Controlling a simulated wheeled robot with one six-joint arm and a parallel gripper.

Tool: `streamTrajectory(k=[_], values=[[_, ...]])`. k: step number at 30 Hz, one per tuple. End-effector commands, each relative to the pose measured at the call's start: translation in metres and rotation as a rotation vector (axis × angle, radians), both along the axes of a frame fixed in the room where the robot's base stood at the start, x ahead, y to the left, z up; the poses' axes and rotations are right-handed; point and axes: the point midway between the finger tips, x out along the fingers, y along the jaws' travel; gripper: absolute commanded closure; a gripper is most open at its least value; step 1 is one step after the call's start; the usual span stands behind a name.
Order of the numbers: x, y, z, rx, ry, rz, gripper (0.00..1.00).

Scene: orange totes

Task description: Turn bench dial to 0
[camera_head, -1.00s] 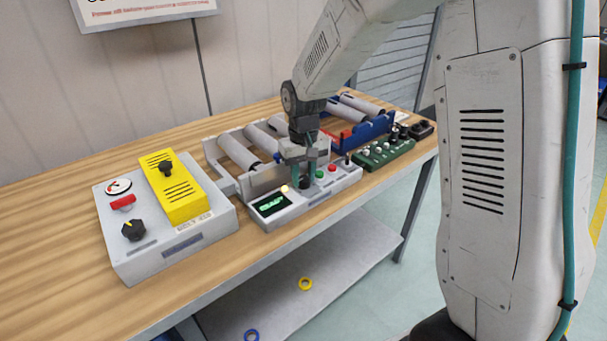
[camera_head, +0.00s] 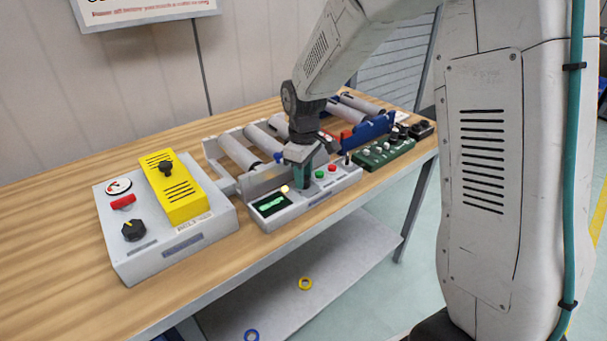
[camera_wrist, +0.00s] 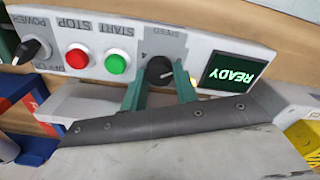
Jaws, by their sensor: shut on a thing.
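The bench dial is a dark round knob (camera_wrist: 159,71) under the word SPEED on a light grey control panel (camera_wrist: 215,45). A digit that looks like 4 is printed beside it. A pale mark shows on the knob, but I cannot tell which number it points to. My gripper (camera_head: 302,183) reaches down onto the panel, and its green fingers (camera_wrist: 160,88) are shut on the dial from both sides in the wrist view. In the head view the fingers hide the dial. A display (camera_wrist: 230,73) beside the dial reads READY.
Green (camera_wrist: 117,62) and red (camera_wrist: 77,59) buttons and a black POWER switch (camera_wrist: 33,50) sit along the same panel. A grey box with a yellow cover (camera_head: 175,186) stands left of it. Rollers (camera_head: 238,152) lie behind, and a green board (camera_head: 385,153) is to the right.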

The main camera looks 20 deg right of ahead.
Motion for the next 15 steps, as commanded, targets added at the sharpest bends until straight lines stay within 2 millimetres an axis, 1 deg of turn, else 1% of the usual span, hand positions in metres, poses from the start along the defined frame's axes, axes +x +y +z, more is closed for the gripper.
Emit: streamTrajectory(k=[14,15], values=[[0.0004,-0.0005,0.0006,0.000,-0.001,0.014,0.93],[0.0004,-0.0005,0.0006,0.000,-0.001,0.014,0.62]])
